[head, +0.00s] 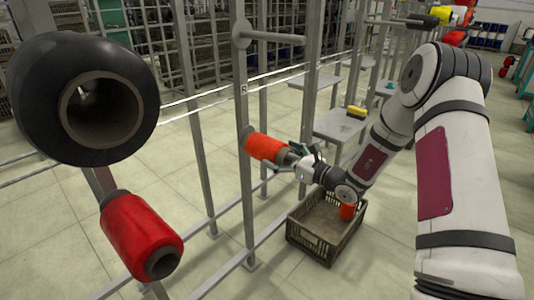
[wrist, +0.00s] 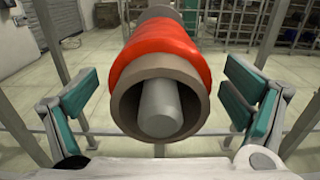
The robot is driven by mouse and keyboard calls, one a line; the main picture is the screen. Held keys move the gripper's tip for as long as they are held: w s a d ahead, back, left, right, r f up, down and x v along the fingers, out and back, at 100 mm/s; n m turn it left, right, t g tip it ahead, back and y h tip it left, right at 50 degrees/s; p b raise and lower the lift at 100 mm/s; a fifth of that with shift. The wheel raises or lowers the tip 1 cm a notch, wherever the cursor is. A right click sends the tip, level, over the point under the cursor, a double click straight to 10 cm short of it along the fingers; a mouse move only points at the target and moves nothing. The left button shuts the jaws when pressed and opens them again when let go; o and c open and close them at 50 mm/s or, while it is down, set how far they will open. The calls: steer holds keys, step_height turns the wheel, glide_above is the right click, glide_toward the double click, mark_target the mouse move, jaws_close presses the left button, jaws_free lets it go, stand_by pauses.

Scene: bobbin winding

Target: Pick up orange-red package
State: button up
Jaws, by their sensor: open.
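The orange-red package (head: 264,146) is a wound bobbin sitting on a peg of the metal rack, a little left of the middle in the head view. In the wrist view the orange-red package (wrist: 158,55) faces me end-on. Its brown hollow core surrounds a grey peg (wrist: 160,109). My gripper (head: 297,157) is right at the package's near end. In the wrist view its two green-padded fingers (wrist: 160,107) are spread wide, one on each side of the core, with gaps between. Nothing is held.
A black package (head: 38,95) and a red package (head: 140,235) are near at left. Rack posts (head: 246,200) and an empty peg (head: 275,36) stand close by.

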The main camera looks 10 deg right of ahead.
steer(key=shift+w+a, duration=0.4)
steer(key=shift+w, duration=0.2)
steer(key=c, duration=1.4)
